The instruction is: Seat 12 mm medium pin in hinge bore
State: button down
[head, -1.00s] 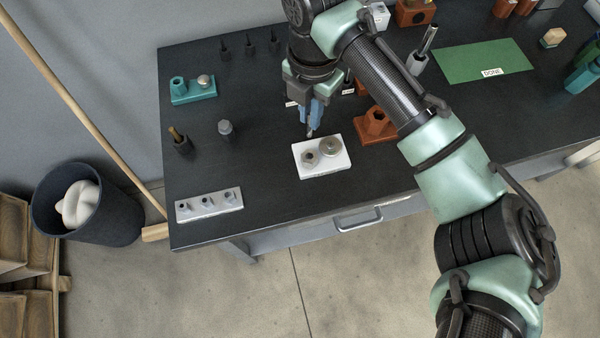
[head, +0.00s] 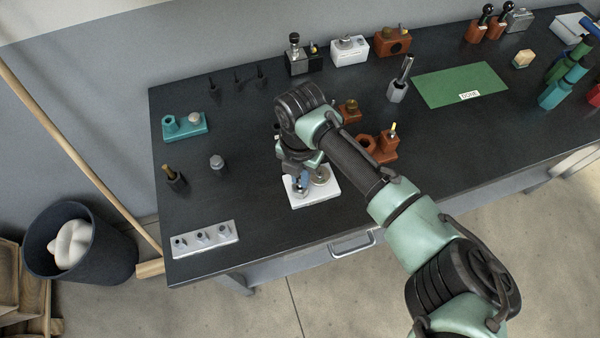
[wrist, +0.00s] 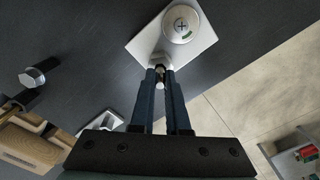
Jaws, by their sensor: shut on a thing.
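A white plate (head: 326,197) lies near the bench's front edge, with a round metal disc (head: 320,176) and a hexagonal bored boss on it. The wrist view shows the plate (wrist: 140,42), the disc (wrist: 181,24) and the boss (wrist: 160,59). My gripper (head: 301,181), with blue fingers, points down over the boss. Its fingers (wrist: 161,72) are shut on a small metal pin (wrist: 160,77). The pin's tip is at the boss; I cannot tell whether it is inside the bore. The fingers partly hide the boss in the head view.
A teal holder (head: 185,127), a dark holder with a brass-coloured pin (head: 175,178) and a grey hexagonal piece (head: 217,162) stand left. Orange-brown fixtures (head: 387,147) stand right, near my arm. Bare bench lies left of the plate.

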jog(key=shift+f, duration=0.15)
jog(key=c, duration=0.9)
grip_release()
